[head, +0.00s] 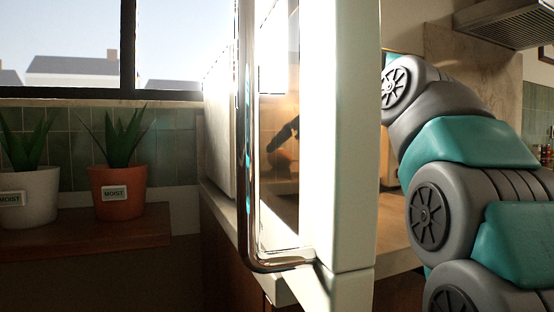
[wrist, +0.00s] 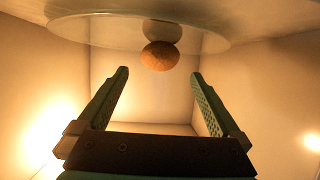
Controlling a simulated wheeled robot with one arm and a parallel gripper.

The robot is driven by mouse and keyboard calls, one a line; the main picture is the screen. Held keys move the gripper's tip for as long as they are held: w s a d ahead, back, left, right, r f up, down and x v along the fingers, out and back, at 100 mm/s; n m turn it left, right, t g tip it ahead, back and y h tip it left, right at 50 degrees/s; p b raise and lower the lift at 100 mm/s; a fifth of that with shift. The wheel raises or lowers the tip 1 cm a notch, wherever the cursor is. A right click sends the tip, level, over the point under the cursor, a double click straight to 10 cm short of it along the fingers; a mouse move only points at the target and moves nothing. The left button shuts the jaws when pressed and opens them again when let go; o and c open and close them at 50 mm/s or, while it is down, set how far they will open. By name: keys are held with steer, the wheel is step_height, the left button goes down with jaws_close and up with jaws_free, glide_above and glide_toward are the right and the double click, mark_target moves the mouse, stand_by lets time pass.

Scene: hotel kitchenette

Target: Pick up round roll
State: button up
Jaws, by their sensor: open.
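The round roll (wrist: 158,56) is brown and rounded. In the wrist view it touches the clear round glass plate (wrist: 85,30), which fills the top of that picture. A pale round shape on the glass beside the roll looks like its reflection. My gripper (wrist: 160,74) is open and empty inside the lit, box-like interior. Its two fingers point toward the roll, which lies ahead, centred between the fingertips and apart from them. In the head view my gripper and the roll are hidden behind the open white door, except for unclear dark and orange shapes in its window.
The open door (head: 352,140) with its metal handle (head: 246,150) stands close in front of the head camera, beside my arm. Pale walls (wrist: 260,90) enclose the gripper. Two potted plants (head: 118,190) (head: 30,195) stand on a wooden shelf (head: 85,232) at left.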

steer(key=x, duration=0.5)
steer(key=shift+w+f, duration=0.25)
steer(key=shift+f, duration=0.05)
steer(key=shift+c, duration=0.2)
